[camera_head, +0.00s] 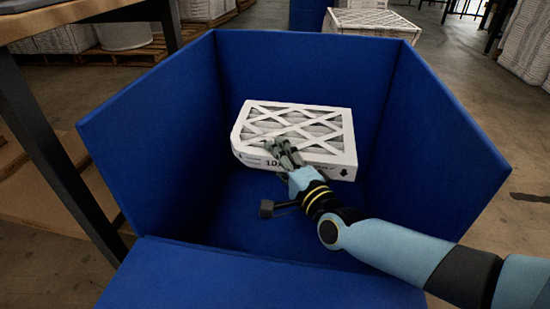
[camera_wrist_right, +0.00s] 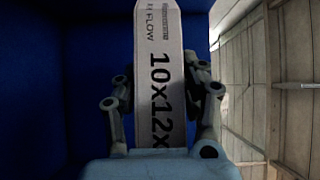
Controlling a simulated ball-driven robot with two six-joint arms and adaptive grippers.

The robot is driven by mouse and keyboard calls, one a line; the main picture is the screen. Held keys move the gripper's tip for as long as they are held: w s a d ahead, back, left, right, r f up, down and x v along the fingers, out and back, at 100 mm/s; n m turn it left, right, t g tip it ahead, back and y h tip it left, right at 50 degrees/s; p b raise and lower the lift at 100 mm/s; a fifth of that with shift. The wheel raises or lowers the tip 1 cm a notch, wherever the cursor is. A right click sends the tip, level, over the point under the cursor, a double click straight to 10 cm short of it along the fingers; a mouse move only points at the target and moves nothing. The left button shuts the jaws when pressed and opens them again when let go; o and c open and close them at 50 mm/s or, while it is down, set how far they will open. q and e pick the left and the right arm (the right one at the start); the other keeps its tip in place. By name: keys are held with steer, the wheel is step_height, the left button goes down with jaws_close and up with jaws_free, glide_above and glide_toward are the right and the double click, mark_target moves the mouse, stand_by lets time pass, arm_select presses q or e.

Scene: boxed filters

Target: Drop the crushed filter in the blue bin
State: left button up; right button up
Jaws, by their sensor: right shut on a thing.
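The filter (camera_head: 318,130) is a white cardboard-framed box with a lattice over grey pleats, and its left corner looks deformed. In the head view it is inside the open blue bin (camera_head: 130,130), between the bin's walls. My right gripper (camera_head: 283,150) reaches in from the right and is shut on the filter's near edge. In the right wrist view the fingers stand on both sides of the filter's printed white edge (camera_wrist_right: 160,75). I cannot tell whether the filter touches the bin floor. My left gripper is not in view.
A wooden-topped table (camera_head: 60,15) with dark legs stands left of the bin. The bin's front flap (camera_head: 250,280) is folded low, while its other walls stand tall. Behind the bin are a boxed stack (camera_head: 370,22) and pallets (camera_head: 130,50).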

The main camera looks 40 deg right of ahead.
steer(key=o, duration=1.3)
steer(key=v, duration=1.2)
